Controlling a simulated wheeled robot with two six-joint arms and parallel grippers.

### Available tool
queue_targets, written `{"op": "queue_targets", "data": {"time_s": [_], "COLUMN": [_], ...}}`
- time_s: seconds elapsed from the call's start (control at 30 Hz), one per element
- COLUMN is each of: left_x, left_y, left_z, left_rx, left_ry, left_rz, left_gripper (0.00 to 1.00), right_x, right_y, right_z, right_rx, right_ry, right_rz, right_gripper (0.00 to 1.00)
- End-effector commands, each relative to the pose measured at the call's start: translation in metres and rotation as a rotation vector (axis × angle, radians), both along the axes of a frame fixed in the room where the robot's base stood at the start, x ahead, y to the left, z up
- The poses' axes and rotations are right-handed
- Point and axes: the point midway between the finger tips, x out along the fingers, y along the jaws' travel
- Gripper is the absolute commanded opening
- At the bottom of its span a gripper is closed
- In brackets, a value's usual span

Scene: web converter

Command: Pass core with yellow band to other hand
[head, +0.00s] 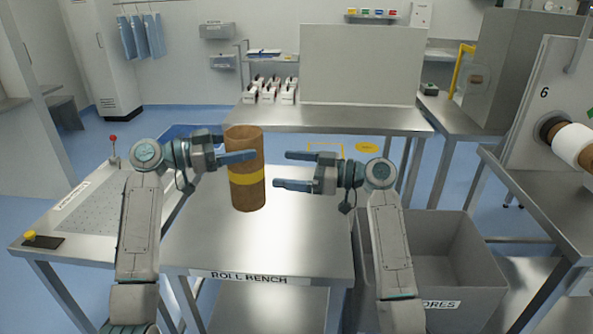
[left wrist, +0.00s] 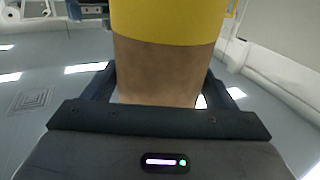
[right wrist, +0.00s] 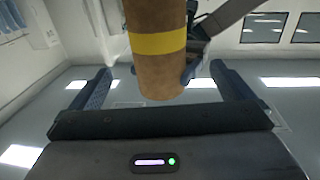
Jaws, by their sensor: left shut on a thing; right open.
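The brown cardboard core with a yellow band (head: 247,182) is upright above the roll bench (head: 210,250). My left gripper (head: 238,156) is shut on the core above its yellow band. The core fills the middle of the left wrist view (left wrist: 165,70), between the fingers. My right gripper (head: 290,170) is open and empty to the right of the core, its fingers pointing at it with a gap between. In the right wrist view the core (right wrist: 160,70) stands ahead, between and beyond the open fingers. The core's far side is hidden.
A grey bin labelled for cores (head: 480,250) stands right of the roll bench, below my right arm. A perforated metal table (head: 100,205) is at the left. A back table (head: 330,118) carries a grey panel and several white items. A machine with a roll (head: 570,140) is at the right.

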Motion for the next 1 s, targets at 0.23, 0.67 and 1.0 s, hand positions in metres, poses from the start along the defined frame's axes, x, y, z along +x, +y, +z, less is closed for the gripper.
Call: {"op": "queue_targets", "data": {"time_s": [0.23,0.67,1.0], "left_x": [0.000,0.000,0.000], "left_y": [0.000,0.000,0.000], "left_z": [0.001,0.001,0.001], "left_rx": [-0.001,-0.001,-0.001], "left_ry": [-0.001,-0.001,-0.001], "left_rz": [0.000,0.000,0.000], "left_gripper": [0.38,0.38,0.38], "right_x": [0.010,0.026,0.027], "right_y": [0.043,0.102,0.107], "right_z": [0.000,-0.001,-0.001], "right_rx": [0.002,-0.002,-0.002], "right_ry": [0.000,0.000,-0.001], "right_rz": [0.004,0.000,0.000], "right_gripper": [1.00,1.00,1.00]}}
